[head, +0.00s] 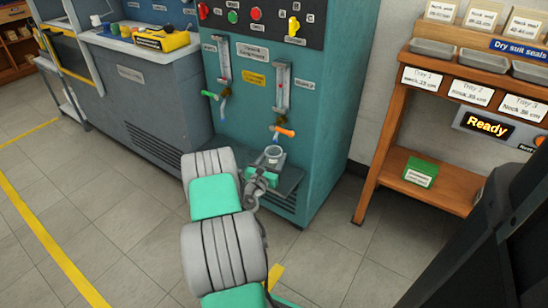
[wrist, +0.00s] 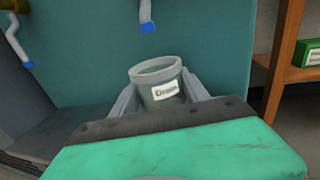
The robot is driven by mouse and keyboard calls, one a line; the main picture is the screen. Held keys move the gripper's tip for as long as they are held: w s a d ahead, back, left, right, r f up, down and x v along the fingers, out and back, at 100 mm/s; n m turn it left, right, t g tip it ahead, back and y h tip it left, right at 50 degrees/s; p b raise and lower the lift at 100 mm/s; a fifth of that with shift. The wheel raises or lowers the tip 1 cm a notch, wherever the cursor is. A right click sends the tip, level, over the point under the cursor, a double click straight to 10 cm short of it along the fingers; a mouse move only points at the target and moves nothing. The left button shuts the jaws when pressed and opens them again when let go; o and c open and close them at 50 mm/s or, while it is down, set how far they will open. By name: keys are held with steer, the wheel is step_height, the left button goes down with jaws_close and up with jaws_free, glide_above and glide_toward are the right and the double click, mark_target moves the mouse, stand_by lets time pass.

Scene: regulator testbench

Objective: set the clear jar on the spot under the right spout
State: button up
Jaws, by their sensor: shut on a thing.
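The clear jar (head: 274,152) is a grey-rimmed, see-through cup with a small white label. It stands upright between the fingers of my gripper (head: 266,168). In the wrist view the jar (wrist: 158,72) is open at the top and the two fingers of my gripper (wrist: 160,98) press its sides.
The dark ledge (head: 288,178) juts from the teal cabinet (head: 325,110). The left spout (head: 223,112), with a green handle, hangs to the left. A wooden shelf (head: 390,140) holding a green box (head: 420,172) stands right. Floor is open at left.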

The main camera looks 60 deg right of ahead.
steer(key=shift+f, duration=0.25)
steer(key=o, duration=1.7)
steer(key=shift+c, duration=0.2)
steer(key=shift+a, duration=0.1)
steer(key=a+p, duration=0.1)
steer(key=a, duration=0.6)
steer(key=shift+s+r+p, duration=0.1)
steer(key=shift+s+p, duration=0.05)
steer(key=shift+p, duration=0.2)
steer(key=shift+s+a, duration=0.1)
steer(key=shift+a, duration=0.25)
